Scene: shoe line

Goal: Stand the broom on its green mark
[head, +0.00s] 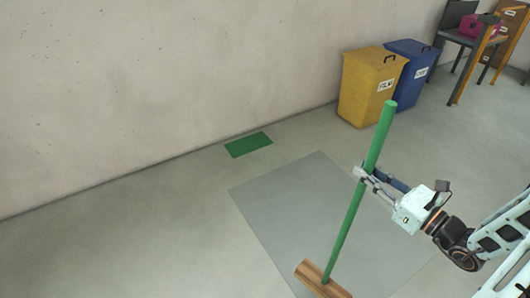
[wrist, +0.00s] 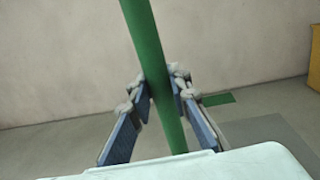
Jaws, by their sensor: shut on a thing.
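The broom (head: 347,222) has a green stick and a wooden head (head: 320,281) at its lower end. It leans, its top toward the right in the head view. My gripper (head: 368,176) is shut on the stick at about its upper middle. In the wrist view the green stick (wrist: 147,45) passes between the fingers of my gripper (wrist: 158,88). The green mark (head: 248,145) is a flat rectangle on the floor near the wall, left of and beyond the broom. Part of it shows in the wrist view (wrist: 218,99). I cannot tell whether the broom head touches the floor.
A lighter grey floor patch (head: 285,205) lies between the broom and the mark. A yellow bin (head: 365,88) and a blue bin (head: 413,68) stand by the wall, with a table (head: 464,40) further right. Floor around the mark is clear; the wall (head: 130,80) rises behind it.

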